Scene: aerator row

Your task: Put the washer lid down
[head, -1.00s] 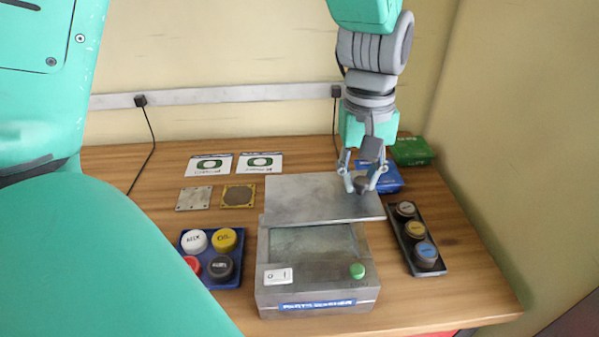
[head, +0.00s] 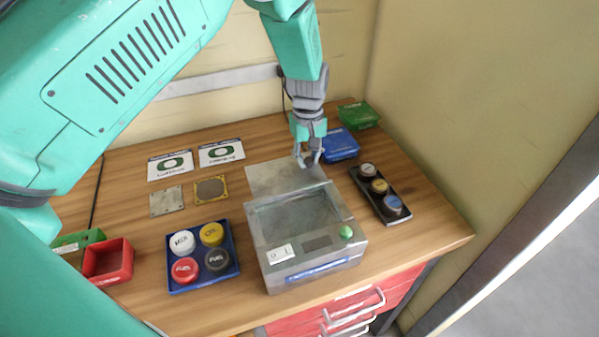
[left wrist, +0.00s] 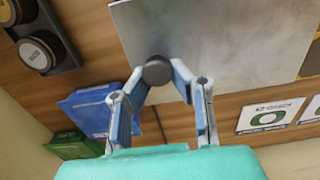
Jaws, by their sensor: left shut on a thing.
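The washer lid (head: 283,178) is a flat grey metal plate just behind the parts washer (head: 320,268), whose basin is uncovered. I cannot tell whether the lid touches the table. My left gripper (head: 309,163) is over the lid's right part, pointing down. In the left wrist view the lid (left wrist: 225,40) is close, and its dark round knob (left wrist: 158,71) is between the fingertips of the left gripper (left wrist: 160,80), which is shut on it. In the head view the fingers mostly hide the knob. My right gripper is not in view.
A black tray of knobs (head: 373,203) is right of the washer. Blue (head: 340,145) and green (head: 358,115) boxes stand behind. A blue tray of caps (head: 228,272), a red bin (head: 108,268), two plates (head: 166,202) (head: 222,178) and cards (head: 170,167) lie left.

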